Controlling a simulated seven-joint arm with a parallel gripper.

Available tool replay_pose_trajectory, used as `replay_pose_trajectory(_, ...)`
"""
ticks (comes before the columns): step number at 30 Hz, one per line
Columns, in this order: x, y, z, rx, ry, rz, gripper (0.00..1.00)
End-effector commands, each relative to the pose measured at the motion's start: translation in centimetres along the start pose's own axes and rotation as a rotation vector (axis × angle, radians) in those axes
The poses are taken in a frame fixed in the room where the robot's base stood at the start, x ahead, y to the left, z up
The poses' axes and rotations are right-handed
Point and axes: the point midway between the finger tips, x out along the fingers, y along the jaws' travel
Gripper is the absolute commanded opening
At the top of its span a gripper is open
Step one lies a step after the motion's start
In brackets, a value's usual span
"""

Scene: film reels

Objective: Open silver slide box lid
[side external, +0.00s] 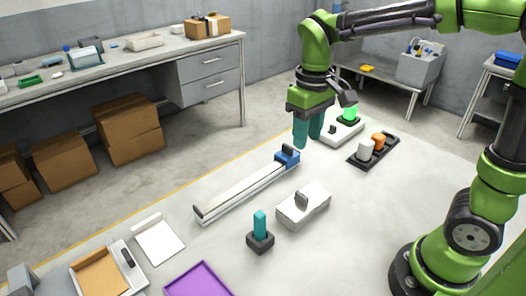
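A light silver-grey box (310,211) lies on the work surface right of the picture's middle, with a dark upright handle (301,199) on its top. It looks closed; the seam of its lid is too small to make out. My gripper (308,133) has teal fingers pointing down and hangs behind this box, apart from it. Nothing is visible held in the fingers, but I cannot tell how far apart they are.
A long rail (240,190) with a blue end block (287,158) lies left of the box. A teal peg stands in a dark base (260,242) in front. A green-lit device (343,132) and a dark tray (387,153) with two knobs are behind. A purple tray (199,281) lies front left.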

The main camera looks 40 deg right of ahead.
Motion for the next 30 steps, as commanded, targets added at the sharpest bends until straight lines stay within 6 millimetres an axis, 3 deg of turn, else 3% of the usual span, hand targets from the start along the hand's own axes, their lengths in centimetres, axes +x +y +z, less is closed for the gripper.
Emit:
replay_pose_trajectory(5, 1.3, 0.1, 0.4, -0.012, -0.018, 0.000, 0.39)
replay_pose_trajectory(21, 12.6, 0.0, 0.7, -0.009, -0.019, -0.001, 0.39)
replay_pose_trajectory(30, 16.4, 0.0, 0.6, -0.008, -0.014, -0.002, 0.39)
